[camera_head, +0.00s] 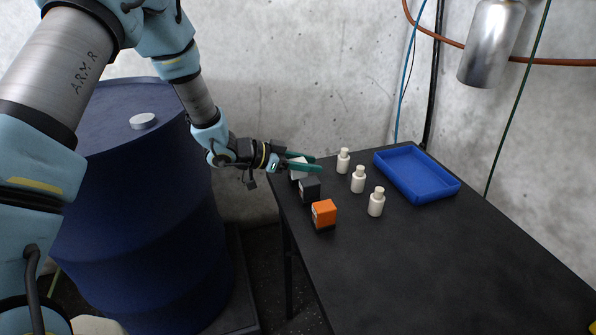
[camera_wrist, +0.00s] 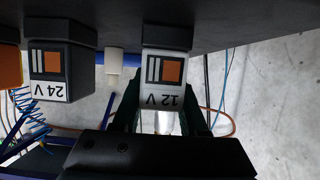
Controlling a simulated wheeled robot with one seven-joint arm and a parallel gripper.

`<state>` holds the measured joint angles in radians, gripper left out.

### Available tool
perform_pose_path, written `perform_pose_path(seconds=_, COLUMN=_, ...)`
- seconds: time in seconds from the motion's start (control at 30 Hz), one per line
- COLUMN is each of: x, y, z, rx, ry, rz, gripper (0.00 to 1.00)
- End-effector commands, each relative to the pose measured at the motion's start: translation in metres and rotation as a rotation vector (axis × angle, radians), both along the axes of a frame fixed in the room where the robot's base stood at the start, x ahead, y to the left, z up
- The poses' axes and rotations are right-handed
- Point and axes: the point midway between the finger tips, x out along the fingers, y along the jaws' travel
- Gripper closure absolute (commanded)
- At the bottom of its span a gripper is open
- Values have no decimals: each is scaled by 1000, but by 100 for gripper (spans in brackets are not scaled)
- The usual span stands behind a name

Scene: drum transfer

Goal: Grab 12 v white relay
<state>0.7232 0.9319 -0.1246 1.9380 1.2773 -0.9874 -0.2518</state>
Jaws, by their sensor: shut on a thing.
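The white 12 V relay (camera_head: 298,170) stands at the far left corner of the black table, behind a black relay (camera_head: 310,189) and an orange relay (camera_head: 324,214). My gripper (camera_head: 297,164) is shut on the white relay, with a green finger on each side. In the wrist view the white relay (camera_wrist: 165,75) shows its "12 V" label upside down between the fingers (camera_wrist: 165,100). The black relay (camera_wrist: 48,72) beside it there reads "24 V". The lower part of the white relay is partly hidden in the head view.
Several white bottles, one of them here (camera_head: 358,179), stand to the right of the relays. A large blue drum (camera_head: 150,230) stands left of the table.

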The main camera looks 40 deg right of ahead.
Motion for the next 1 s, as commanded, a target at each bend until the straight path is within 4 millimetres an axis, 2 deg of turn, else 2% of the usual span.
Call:
perform_pose_path(seconds=0.03, x=0, y=0, z=0, rx=0, ry=0, rz=0, gripper=87)
perform_pose_path(seconds=0.17, x=0, y=0, z=0, rx=0, ry=0, rz=0, gripper=100)
perform_pose_path(seconds=0.67, x=1, y=0, z=6, rx=-1, ry=-1, rz=1, gripper=100)
perform_pose_path(seconds=0.87, x=1, y=0, z=29, rx=-4, ry=-5, rz=0, gripper=100)
perform_pose_path(seconds=1.0, x=1, y=0, z=56, rx=-4, ry=-6, rz=-1, gripper=100)
